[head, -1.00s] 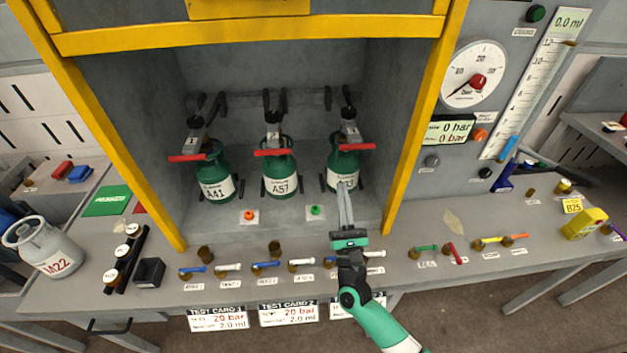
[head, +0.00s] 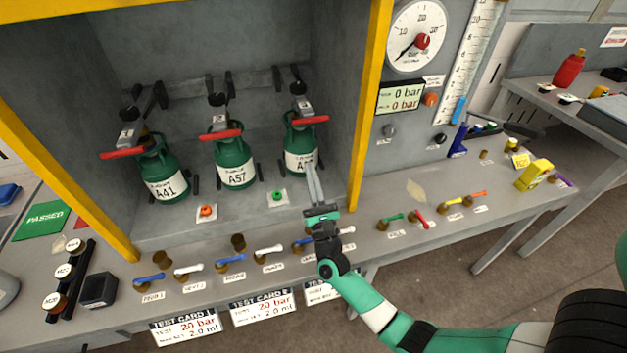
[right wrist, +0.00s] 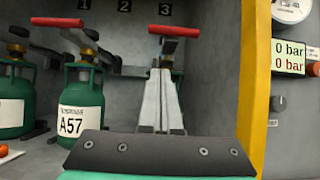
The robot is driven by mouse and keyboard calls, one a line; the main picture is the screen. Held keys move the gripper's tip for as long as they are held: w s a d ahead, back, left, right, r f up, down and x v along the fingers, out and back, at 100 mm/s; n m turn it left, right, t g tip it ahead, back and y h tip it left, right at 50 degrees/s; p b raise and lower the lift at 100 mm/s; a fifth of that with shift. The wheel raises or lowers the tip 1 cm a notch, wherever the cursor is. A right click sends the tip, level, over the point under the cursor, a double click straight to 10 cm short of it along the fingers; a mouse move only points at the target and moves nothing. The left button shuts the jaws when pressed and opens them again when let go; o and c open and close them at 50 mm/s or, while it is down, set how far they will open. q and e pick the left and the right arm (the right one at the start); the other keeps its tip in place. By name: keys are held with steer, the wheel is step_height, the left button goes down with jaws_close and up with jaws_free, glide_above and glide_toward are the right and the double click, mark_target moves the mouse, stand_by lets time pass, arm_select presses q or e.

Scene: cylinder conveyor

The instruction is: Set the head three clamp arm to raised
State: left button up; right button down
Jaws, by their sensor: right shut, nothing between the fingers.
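The head three clamp arm is a grey bar with a red cross handle (head: 306,119), over the green cylinder (head: 296,138) at the right of the cabinet. Its red handle also shows in the right wrist view (right wrist: 174,30), straight ahead beyond the fingertips, under the number 3. My right gripper (head: 311,170) is shut and empty. Its fingers point into the cabinet and overlap that cylinder's label in the head view, below the red handle. The fingers (right wrist: 161,90) hide most of the third cylinder in the right wrist view. My left gripper is not in view.
Two more green cylinders, A41 (head: 160,180) and A57 (head: 235,172), stand to the left under like red handles. The yellow cabinet post (head: 369,105) is close on the right. Several valve levers line the bench front. A gauge (head: 415,36) is on the right panel.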

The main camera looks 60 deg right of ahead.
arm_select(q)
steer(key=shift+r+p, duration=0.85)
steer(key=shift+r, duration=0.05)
arm_select(e)
steer(key=w+d+r, duration=0.3)
steer(key=d+r, duration=0.1)
steer(key=r, duration=0.3)
steer(key=shift+w, duration=0.3)
